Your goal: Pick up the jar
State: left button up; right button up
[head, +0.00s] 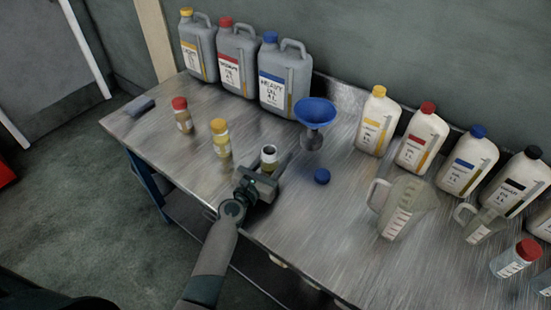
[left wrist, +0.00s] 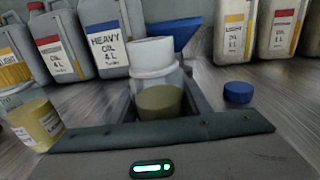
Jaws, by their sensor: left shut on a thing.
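An open jar (head: 269,155) with yellowish oil in its lower part stands upright near the front of the metal table. It also shows in the left wrist view (left wrist: 156,85), between the fingers. My left gripper (head: 272,165) is shut on this jar. A blue lid (head: 322,176) lies on the table to the right of the jar, and the left wrist view shows it too (left wrist: 238,92). In the head view the gripper hides the lower part of the jar, so I cannot tell whether it touches the table. My right gripper is not in view.
A yellow-lidded jar (head: 221,140) and a red-lidded jar (head: 182,116) stand to the left. A blue funnel (head: 315,112) is behind the held jar. Large grey canisters (head: 285,80) line the back; white bottles (head: 421,140) and a measuring jug (head: 402,205) stand to the right.

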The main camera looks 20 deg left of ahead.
pick_arm(q)
jog(key=shift+r, duration=0.2)
notch_tip(320, 180, up, 9)
jog(key=p, duration=0.4)
jog(key=shift+r, duration=0.15)
dwell(0.5)
jog(key=shift+r, duration=0.1)
dwell(0.7)
